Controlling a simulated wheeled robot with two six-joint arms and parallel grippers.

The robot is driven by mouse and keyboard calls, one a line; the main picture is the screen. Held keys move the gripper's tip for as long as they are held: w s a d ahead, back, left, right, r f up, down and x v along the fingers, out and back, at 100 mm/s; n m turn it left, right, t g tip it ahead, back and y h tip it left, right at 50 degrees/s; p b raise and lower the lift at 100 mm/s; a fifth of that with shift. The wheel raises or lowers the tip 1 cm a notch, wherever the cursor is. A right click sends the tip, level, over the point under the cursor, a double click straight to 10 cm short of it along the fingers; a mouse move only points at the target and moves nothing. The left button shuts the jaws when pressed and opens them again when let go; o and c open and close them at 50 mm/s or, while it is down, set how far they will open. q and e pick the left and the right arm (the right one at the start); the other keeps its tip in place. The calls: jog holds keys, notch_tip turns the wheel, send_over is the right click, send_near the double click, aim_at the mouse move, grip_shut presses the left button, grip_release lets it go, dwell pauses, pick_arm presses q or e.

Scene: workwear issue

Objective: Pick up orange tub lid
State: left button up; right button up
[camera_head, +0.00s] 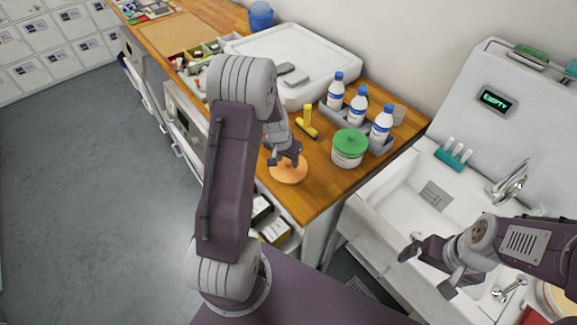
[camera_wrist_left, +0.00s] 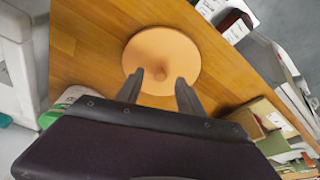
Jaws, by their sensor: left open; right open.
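The orange tub lid (camera_head: 288,172) lies flat on the wooden counter near its front corner. It is a round disc with a small knob in the middle, clear in the left wrist view (camera_wrist_left: 161,58). My left gripper (camera_head: 284,160) is right over the lid. In the left wrist view its two fingers (camera_wrist_left: 158,80) are apart, with the lid's knob showing between and just beyond the tips. Nothing is held. My right gripper (camera_head: 425,267) is open and empty over the sink.
A green-lidded tub (camera_head: 348,147) stands right of the lid. A grey tray (camera_head: 377,142) with white bottles (camera_head: 357,105) is behind it. A yellow-handled tool (camera_head: 307,121) and a large white case (camera_head: 300,50) lie further back. The counter edge is close to the lid.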

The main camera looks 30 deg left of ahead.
pick_arm(q)
jog(key=shift+x, duration=0.75)
jog(key=shift+w+a+f, duration=0.1)
jog(key=shift+w+f, duration=0.15)
jog(key=shift+f, duration=0.2)
jog(key=shift+s+r, duration=0.1)
grip_shut()
